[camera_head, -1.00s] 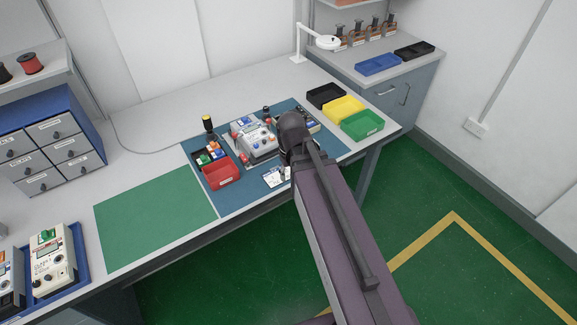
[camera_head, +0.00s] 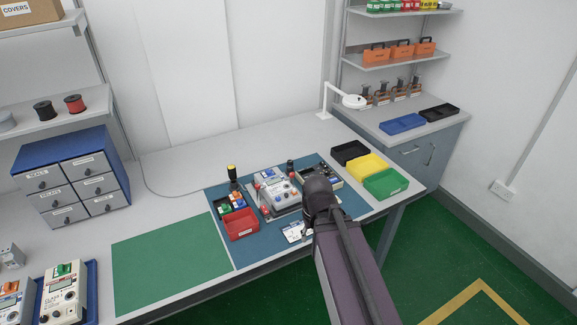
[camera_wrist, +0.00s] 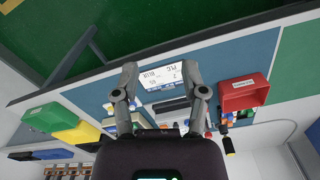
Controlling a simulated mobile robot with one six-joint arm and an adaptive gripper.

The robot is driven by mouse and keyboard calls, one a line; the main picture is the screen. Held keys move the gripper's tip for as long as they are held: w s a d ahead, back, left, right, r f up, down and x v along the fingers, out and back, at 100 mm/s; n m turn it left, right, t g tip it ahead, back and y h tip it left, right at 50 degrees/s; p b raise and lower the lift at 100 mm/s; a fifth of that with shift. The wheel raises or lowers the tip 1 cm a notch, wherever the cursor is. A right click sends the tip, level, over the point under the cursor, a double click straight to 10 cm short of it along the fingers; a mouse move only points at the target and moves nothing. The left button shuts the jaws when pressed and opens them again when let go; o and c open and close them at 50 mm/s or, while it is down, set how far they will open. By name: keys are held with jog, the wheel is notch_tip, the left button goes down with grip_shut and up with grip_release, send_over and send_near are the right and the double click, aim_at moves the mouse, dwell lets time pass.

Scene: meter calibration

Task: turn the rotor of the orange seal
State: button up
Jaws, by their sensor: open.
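A grey-white meter (camera_head: 283,197) stands on the blue mat (camera_head: 246,253), with small coloured parts on and around it. A small orange-red part (camera_head: 265,211) shows at its left front corner; I cannot tell whether it is the orange seal, and no rotor can be made out. In the wrist view, my gripper (camera_wrist: 161,78) has its two fingers spread wide with nothing between them. A white printed card (camera_wrist: 161,76) lies on the mat beyond the fingers. My arm hides the gripper in the head view, and my gripper's body hides much of the meter in the wrist view.
A red bin (camera_head: 241,224) and a screwdriver with a yellow-topped handle (camera_head: 232,174) stand left of the meter. Black (camera_head: 349,153), yellow (camera_head: 367,167) and green (camera_head: 386,184) trays stand right. The green mat (camera_head: 170,262) is bare. A white lamp (camera_head: 352,101) stands behind.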

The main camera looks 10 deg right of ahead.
jog(key=w+d+r+n+t+y+p, duration=0.1)
jog(key=w+n, duration=0.1)
jog(key=w, duration=0.5)
jog(key=w+d+r+n+y+p, duration=0.1)
jog(key=w+r+n, duration=0.15)
jog(key=w, duration=0.35)
notch_tip(320, 180, up, 2)
jog(key=n+t+y+p, duration=0.2)
jog(key=n, duration=0.4)
send_over(295, 189)
jog(key=s+d, duration=0.4)
jog(key=d, duration=0.1)
jog(key=shift+w+a+r+m, duration=0.15)
jog(key=shift+a+m, duration=0.1)
jog(key=shift+h, duration=0.3)
jog(key=b+x, duration=1.2)
jog(key=x, duration=0.1)
jog(key=shift+a+f, duration=0.15)
jog(key=shift+f, duration=0.25)
grip_shut()
